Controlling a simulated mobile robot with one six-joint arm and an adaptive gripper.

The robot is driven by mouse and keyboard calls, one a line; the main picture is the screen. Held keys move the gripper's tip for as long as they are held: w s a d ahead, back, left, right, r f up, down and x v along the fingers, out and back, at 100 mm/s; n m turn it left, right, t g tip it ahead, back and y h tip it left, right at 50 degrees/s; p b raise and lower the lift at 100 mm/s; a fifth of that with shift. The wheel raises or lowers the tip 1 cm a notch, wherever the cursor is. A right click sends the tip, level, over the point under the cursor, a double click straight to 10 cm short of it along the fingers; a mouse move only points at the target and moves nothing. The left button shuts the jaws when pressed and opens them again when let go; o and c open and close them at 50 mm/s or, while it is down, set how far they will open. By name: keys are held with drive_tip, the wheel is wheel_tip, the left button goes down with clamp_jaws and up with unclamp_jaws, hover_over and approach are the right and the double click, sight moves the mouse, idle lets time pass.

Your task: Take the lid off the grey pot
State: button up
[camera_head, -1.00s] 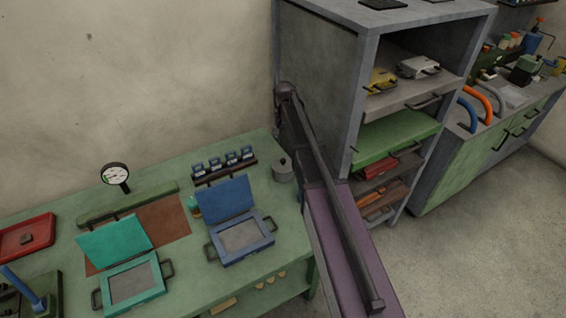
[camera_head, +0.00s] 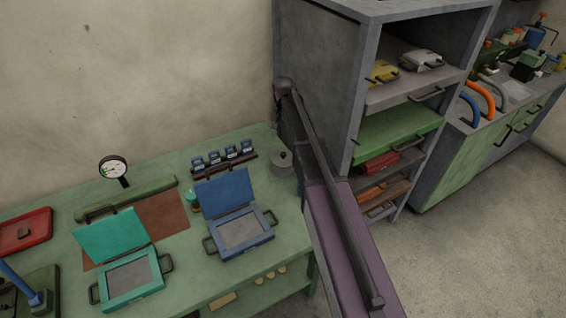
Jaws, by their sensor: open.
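The grey pot (camera_head: 283,168) is small and stands upright at the far right end of the green bench. Its grey lid (camera_head: 283,156) is on top, with a small dark knob in the middle. The pot stands close to the long purple and dark grey machine on its right. My gripper is not in this view, so its place relative to the pot does not show.
The green bench (camera_head: 182,266) also holds a blue open-lidded frame (camera_head: 267,239), a teal one (camera_head: 157,284), a dial gauge (camera_head: 113,170) and a rack of small blue items (camera_head: 230,155). The purple machine (camera_head: 334,222) and grey shelf unit (camera_head: 315,70) stand to the right.

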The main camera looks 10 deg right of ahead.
sight(283, 154)
drive_tip(key=shift+f+b, duration=2.8)
drive_tip(key=shift+f, duration=0.3)
drive_tip(key=shift+s+a+f+b, duration=0.1)
drive_tip(key=shift+s+f+b, duration=0.05)
drive_tip(key=shift+f+b, duration=1.15)
drive_tip(key=shift+s+a+f+b, duration=0.1)
drive_tip(key=shift+f+b, duration=1.2)
clamp_jaws()
